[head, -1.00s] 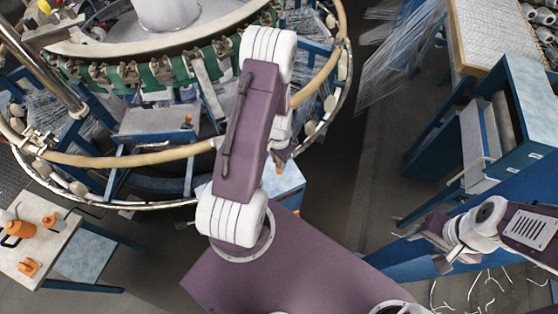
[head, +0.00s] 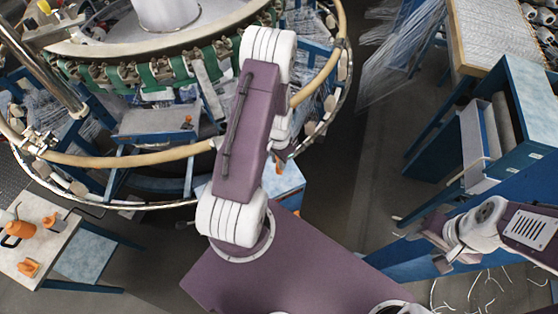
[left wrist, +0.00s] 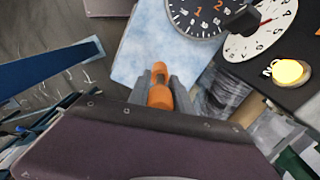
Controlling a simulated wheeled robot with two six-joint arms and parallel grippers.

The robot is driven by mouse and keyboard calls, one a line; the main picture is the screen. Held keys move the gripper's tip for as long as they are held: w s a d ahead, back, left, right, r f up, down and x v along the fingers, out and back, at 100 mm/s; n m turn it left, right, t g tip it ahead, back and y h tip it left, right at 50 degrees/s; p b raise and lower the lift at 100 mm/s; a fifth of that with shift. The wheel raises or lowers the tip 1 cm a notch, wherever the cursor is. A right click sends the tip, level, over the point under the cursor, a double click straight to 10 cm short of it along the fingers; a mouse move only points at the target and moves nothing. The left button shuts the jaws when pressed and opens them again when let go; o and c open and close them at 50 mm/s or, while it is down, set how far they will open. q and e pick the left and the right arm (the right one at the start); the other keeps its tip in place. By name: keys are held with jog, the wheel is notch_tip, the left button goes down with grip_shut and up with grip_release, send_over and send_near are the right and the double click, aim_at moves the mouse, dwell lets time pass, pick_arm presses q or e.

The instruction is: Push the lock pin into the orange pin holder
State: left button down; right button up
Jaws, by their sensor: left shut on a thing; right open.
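My left gripper (left wrist: 161,92) is shut on an orange piece (left wrist: 160,98), seemingly the lock pin, above a pale blue top. A second orange part (left wrist: 158,70) shows just past the fingertips in line with it. It may be the pin holder, and I cannot tell whether the two touch or how far one is in the other. In the head view my left arm hides most of this spot; a bit of orange (head: 281,168) shows beside the arm at the loom's edge. My right gripper (head: 430,250) is open and empty at the right.
The circular loom (head: 150,158) fills the upper left. A table (head: 65,232) with an orange jug (head: 50,222) and other orange items stands at the left. A blue-framed bench (head: 530,95) is at the right. Dials (left wrist: 200,15) lie close above the left gripper.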

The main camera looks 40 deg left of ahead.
pick_arm(q)
jog(key=shift+f+b, duration=0.35)
jog(key=shift+f, duration=0.05)
jog(key=c, duration=1.1)
grip_release()
jog(key=shift+r, duration=0.15)
notch_tip(320, 180, up, 9)
jog(key=shift+r+b, duration=0.1)
jog(key=shift+b, duration=0.2)
